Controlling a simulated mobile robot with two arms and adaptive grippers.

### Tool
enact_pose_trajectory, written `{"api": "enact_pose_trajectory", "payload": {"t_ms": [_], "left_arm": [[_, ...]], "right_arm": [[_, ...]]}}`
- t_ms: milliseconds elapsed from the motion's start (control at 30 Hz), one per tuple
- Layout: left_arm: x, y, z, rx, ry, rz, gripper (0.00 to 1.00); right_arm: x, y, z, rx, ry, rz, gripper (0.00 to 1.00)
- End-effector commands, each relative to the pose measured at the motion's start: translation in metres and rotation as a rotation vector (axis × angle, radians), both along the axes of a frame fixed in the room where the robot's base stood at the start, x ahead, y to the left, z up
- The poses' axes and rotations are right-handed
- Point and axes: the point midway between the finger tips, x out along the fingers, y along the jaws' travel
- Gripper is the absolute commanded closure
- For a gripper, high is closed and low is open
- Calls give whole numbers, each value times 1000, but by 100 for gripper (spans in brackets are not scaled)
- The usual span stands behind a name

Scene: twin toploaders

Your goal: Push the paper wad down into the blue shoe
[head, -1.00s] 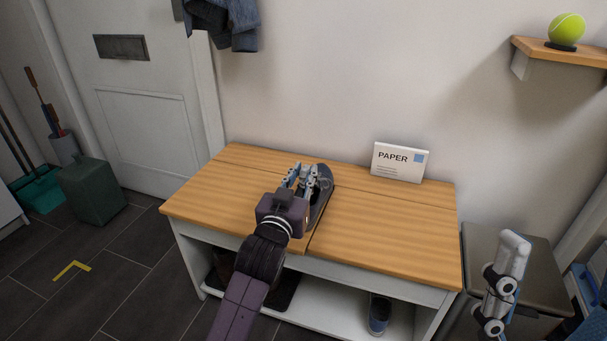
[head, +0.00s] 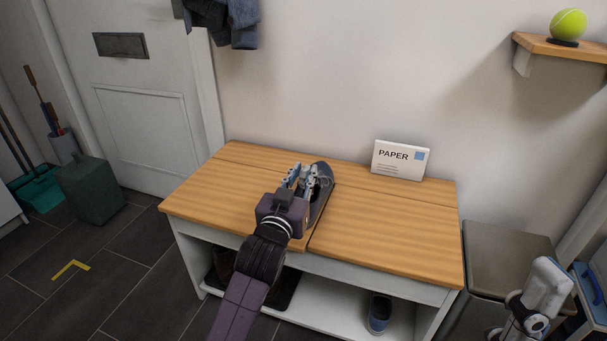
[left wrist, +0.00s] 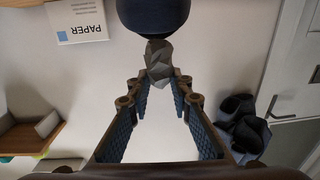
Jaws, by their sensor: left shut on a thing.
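A dark blue shoe (head: 323,171) lies on the bench top, partly hidden behind my left gripper. In the left wrist view its rounded dark blue end (left wrist: 153,16) shows at the top. The grey crumpled paper wad (left wrist: 160,62) is at the shoe, between the tips of my left gripper (left wrist: 158,80). How deep the wad sits in the shoe cannot be told. In the head view my left gripper (head: 302,181) is over the shoe, its fingers shut on the wad. My right arm shows at the lower right, but its gripper cannot be made out.
A white card marked PAPER (head: 400,161) stands at the back of the bench (head: 385,235). The bench top's right side is clear. Another blue shoe (head: 379,313) is on the lower shelf. A grey bin (head: 505,250) stands to the right. A tennis ball (head: 567,27) sits on the wall shelf.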

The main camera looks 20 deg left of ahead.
Motion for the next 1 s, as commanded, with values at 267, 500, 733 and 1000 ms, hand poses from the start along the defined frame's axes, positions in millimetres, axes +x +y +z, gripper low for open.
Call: {"api": "enact_pose_trajectory", "payload": {"t_ms": [267, 500, 733, 1000], "left_arm": [[0, 0, -3, 0, 1, 0, 90], [0, 0, -13, 0, 1, 0, 90], [0, 0, -22, 0, 1, 0, 90], [0, 0, -23, 0, 0, 0, 90]], "right_arm": [[0, 0, -2, 0, 1, 0, 25], [0, 0, -6, 0, 1, 0, 25], [0, 0, -10, 0, 1, 0, 25], [0, 0, -10, 0, 1, 0, 25]]}}
